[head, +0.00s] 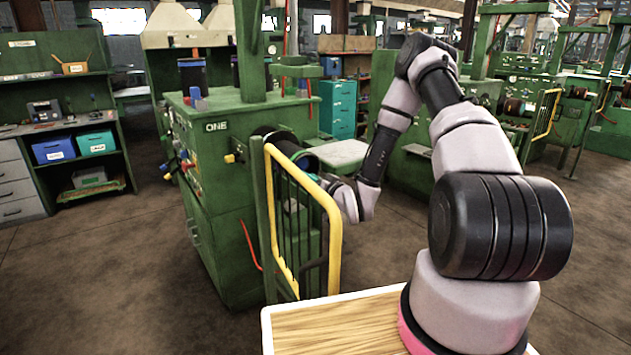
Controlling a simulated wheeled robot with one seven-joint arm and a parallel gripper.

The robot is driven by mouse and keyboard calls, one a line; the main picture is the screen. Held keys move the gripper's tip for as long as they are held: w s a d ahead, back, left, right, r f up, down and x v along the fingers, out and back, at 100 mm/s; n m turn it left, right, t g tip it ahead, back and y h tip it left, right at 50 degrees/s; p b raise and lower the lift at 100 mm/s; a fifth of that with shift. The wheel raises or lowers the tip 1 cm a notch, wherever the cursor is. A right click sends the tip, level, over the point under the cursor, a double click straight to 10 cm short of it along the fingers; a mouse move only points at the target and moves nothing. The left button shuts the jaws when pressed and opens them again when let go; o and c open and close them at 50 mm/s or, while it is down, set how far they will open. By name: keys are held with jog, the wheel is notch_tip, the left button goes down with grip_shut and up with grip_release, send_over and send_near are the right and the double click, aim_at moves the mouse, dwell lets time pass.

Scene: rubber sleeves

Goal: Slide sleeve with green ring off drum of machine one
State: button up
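Machine one (215,185) is the green machine left of centre, with "ONE" on its side. Its dark drum (282,141) sticks out to the right, behind the open-barred guard. A dark sleeve sits at the drum's outer end, and a green-teal ring (307,162) shows on it, partly covered by the guard's yellow rail. My gripper (325,184) is at this end of the drum, pointing left toward the machine. Its fingers are mostly hidden behind the rail, so I cannot tell whether they are open or touch the sleeve.
The yellow-railed guard (335,235) stands between me and the drum, close to my gripper. A shelf bench with a blue bin (54,149) and a teal bin (96,143) is at the left. Open floor lies between bench and machine. More green machines stand behind.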

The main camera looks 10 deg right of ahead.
jog(key=x, duration=1)
grip_shut()
jog(key=shift+w+r, duration=0.15)
dwell(1.7)
jog(key=shift+d, duration=0.1)
